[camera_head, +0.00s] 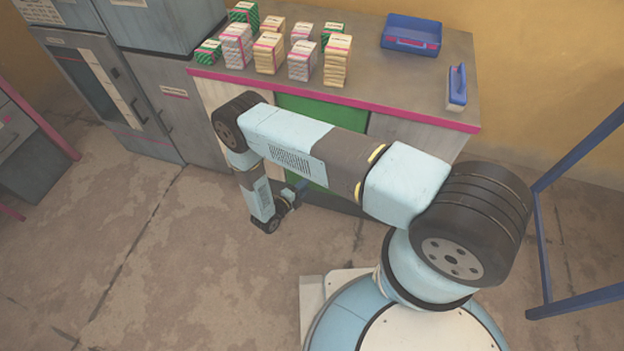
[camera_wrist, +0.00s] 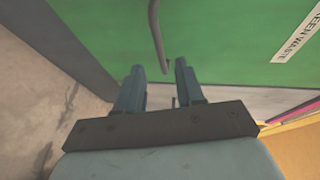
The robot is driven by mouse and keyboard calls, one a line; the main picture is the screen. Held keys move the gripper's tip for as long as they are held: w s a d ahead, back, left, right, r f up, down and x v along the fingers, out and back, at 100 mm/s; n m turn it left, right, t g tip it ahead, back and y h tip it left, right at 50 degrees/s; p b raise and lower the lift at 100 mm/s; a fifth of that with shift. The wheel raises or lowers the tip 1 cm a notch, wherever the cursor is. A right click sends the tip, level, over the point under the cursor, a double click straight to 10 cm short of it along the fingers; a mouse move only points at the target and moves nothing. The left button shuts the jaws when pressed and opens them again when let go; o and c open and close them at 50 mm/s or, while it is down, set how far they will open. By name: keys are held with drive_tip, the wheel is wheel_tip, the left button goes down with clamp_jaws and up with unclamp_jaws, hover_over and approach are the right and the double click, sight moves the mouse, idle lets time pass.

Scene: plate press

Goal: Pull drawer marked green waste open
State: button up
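The green drawer front (camera_head: 322,110) is under the counter, partly hidden behind my arm. In the wrist view the green front (camera_wrist: 230,45) fills the upper part, with a white label (camera_wrist: 300,38) reading "GREEN WASTE" at top right. A thin grey bar handle (camera_wrist: 156,38) runs down from the top edge. My gripper (camera_wrist: 160,76) is open, its two fingers apart and pointing at the green front. The handle's lower end shows between the fingertips; I cannot tell whether they touch it. In the head view my gripper (camera_head: 298,190) is low before the cabinet. The drawer looks shut.
The counter (camera_head: 400,90) has a pink edge and carries stacks of packets (camera_head: 270,52), a blue tray (camera_head: 411,34) and a blue-handled tool (camera_head: 457,87). Grey cabinets (camera_head: 172,95) stand left. A blue frame (camera_head: 541,230) stands right. The floor (camera_head: 170,270) at left is clear.

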drive_tip(key=x, duration=0.6)
drive_tip(key=shift+w+d, duration=0.2)
drive_tip(key=shift+d, duration=0.05)
drive_tip(key=shift+f, duration=0.1)
clamp_jaws()
idle(0.3)
